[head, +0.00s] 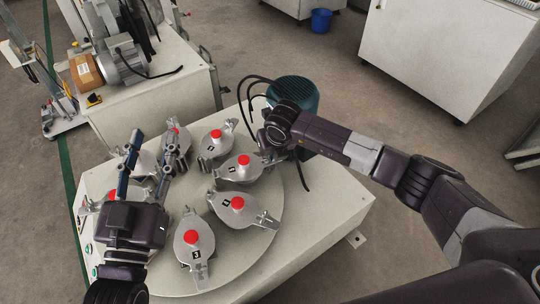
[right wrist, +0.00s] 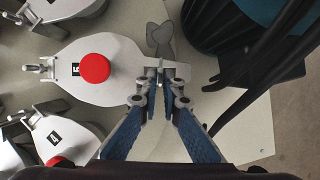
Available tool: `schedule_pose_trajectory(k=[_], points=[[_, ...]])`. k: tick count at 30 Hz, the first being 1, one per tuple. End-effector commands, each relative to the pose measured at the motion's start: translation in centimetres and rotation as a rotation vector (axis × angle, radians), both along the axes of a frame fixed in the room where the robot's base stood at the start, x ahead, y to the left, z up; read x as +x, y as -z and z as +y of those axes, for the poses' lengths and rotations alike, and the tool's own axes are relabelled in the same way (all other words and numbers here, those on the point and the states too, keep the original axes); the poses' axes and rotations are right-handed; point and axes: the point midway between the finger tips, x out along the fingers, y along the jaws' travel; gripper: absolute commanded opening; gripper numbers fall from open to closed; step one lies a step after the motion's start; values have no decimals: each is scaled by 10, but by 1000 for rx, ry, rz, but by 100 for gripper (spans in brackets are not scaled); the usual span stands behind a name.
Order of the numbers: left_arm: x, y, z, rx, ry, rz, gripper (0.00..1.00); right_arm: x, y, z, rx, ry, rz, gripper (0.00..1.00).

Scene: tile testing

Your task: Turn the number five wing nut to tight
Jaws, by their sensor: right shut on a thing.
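The number five unit (head: 231,172) is a pale metal plate with a red cap on the round turntable (head: 253,262). In the right wrist view, its label (right wrist: 76,69) and red cap (right wrist: 95,68) show clearly. My right gripper (head: 266,152) is at the unit's outer end. A grey winged piece (right wrist: 160,38) shows just beyond the fingertips. My left gripper (head: 154,145) is open and empty, above the units at the turntable's left.
Number four (head: 237,203) and number three (head: 194,238) units sit beside number five. A dark teal motor-like body (head: 296,90) with black cables stands close behind my right gripper. A bench with a motor (head: 122,64) is at the back left.

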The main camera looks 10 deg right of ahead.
Motion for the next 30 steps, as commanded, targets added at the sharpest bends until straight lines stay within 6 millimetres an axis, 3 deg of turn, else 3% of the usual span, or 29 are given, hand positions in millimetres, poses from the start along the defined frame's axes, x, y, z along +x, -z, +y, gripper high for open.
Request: schedule_pose_trajectory(k=[5, 6, 10, 20, 26, 30], points=[[0, 0, 0, 0, 0, 0, 40, 1, -1, 0, 2, 2, -2, 0], [0, 0, 0, 0, 0, 0, 40, 1, -1, 0, 2, 2, -2, 9], [0, 0, 0, 0, -1, -1, 40, 1, -1, 0, 2, 1, -1, 23], [0, 0, -1, -1, 2, -1, 40, -1, -3, 0, 1, 0, -1, 23], [0, 0, 0, 0, 1, -1, 40, -9, -25, -1, 3, -1, -4, 23], [0, 0, 0, 0, 1, -1, 40, -19, -52, -2, 2, -1, -5, 23]])
